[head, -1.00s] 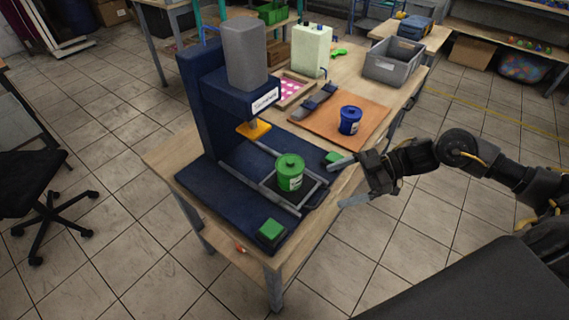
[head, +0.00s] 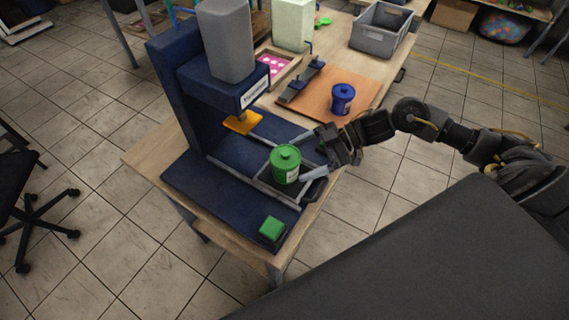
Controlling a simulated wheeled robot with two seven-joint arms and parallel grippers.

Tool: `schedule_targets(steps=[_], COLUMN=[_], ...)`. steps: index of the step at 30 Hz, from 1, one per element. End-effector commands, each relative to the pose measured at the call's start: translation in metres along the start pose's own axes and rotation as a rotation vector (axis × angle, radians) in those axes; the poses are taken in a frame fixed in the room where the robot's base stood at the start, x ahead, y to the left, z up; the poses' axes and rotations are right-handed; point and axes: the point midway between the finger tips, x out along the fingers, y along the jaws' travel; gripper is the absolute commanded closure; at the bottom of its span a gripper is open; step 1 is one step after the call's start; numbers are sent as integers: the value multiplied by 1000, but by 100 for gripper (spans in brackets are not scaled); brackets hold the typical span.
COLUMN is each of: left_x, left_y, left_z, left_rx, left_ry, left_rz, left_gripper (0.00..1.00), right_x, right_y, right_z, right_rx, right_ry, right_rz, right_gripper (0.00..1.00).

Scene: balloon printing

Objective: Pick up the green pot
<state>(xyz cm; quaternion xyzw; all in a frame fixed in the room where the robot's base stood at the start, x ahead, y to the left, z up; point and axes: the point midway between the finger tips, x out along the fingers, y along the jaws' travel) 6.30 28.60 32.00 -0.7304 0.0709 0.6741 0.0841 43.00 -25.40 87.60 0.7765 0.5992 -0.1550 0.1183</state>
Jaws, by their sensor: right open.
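The green pot (head: 285,166) is a small lidded can with a pale label. It stands upright on the dark sliding tray (head: 263,181) of the blue printing machine (head: 172,95). My right gripper (head: 305,158) comes in from the right, its jaws open on the pot's right side. One finger shows just in front of the pot's lower right, the other near its upper right. I cannot tell whether a finger touches the pot. My left gripper is not in view.
A blue pot (head: 342,98) stands on an orange-brown board (head: 317,92) behind my gripper. A green button block (head: 271,229) sits at the machine's front corner. The orange plate (head: 242,123) hangs above the tray's back. A grey bin (head: 382,30) stands farther back.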

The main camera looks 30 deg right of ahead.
Motion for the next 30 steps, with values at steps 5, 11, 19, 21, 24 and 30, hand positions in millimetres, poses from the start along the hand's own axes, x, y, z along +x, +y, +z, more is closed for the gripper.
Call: schedule_targets(steps=[5, 11, 19, 21, 24, 30], left_x=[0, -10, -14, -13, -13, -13], left_y=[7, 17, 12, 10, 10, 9], left_z=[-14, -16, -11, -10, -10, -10], left_rx=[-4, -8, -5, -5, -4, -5], left_ry=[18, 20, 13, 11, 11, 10], left_rz=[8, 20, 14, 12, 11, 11], left_gripper=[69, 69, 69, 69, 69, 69], right_x=[4, 30, 55, 56, 55, 55], right_y=[0, 2, 2, 2, 2, 2], right_z=[0, -5, -1, -1, 0, -1], right_rx=[0, -1, -2, -2, -2, -2], right_ry=[-1, 3, -1, -2, -2, -2], right_rz=[-2, -3, -2, -2, -2, -2], right_gripper=[11, 11, 11, 11, 11, 33])
